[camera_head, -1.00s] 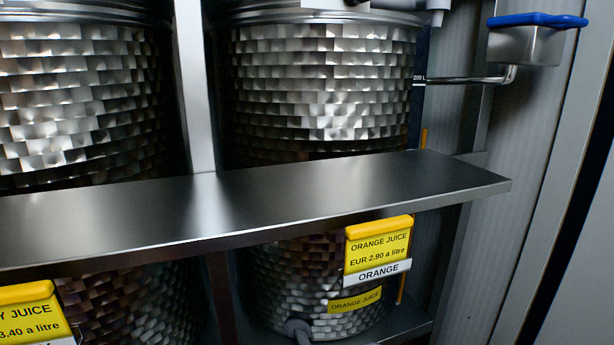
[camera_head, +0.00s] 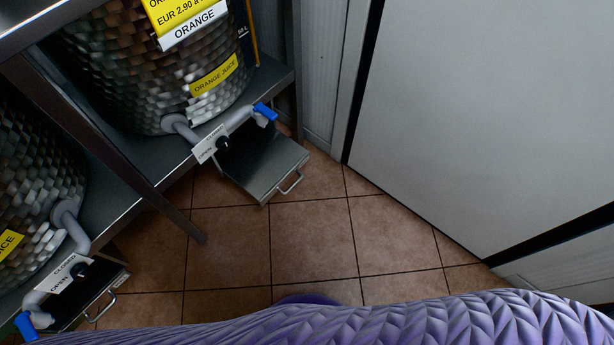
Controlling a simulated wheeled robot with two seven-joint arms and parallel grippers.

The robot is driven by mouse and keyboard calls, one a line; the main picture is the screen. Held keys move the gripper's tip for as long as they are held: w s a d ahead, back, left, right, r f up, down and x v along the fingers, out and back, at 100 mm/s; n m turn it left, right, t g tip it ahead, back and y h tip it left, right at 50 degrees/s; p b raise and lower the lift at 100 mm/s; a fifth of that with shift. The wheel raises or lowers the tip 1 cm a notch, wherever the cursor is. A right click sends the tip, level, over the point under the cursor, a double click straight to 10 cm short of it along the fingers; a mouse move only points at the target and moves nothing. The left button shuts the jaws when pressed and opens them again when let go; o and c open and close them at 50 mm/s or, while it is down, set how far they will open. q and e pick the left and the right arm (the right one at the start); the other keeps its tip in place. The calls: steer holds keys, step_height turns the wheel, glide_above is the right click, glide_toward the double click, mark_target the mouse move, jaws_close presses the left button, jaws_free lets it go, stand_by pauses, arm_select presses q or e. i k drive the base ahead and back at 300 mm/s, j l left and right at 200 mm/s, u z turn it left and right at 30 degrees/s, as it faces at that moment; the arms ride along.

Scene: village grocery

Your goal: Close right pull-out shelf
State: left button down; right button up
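The right pull-out shelf (camera_head: 268,165) is a flat metal tray with a handle (camera_head: 291,183) on its front edge. It sticks out, low over the floor, below the tap of the orange juice tank (camera_head: 150,85). Its back part is hidden under the tank stand and the tap. The left pull-out shelf (camera_head: 92,306), with a similar handle, shows at the lower left below another tap; how far out it is, I cannot tell. Neither of my grippers is in view.
The right tap (camera_head: 237,118) with a blue end hangs over the right shelf. A metal stand leg (camera_head: 172,206) runs down between the two shelves. The tiled floor (camera_head: 312,240) in front is clear. A large pale panel (camera_head: 480,110) stands at the right.

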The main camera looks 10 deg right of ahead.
mark_target(260, 160)
steer(key=i+l+u, duration=0.1)
steer(key=l+u, duration=0.15)
steer(key=u, duration=0.2)
steer(key=i+l+u, duration=0.1)
steer(key=l+u, duration=0.2)
steer(key=u, duration=0.2)
steer(key=l+u, duration=0.45)
steer(key=j, duration=0.1)
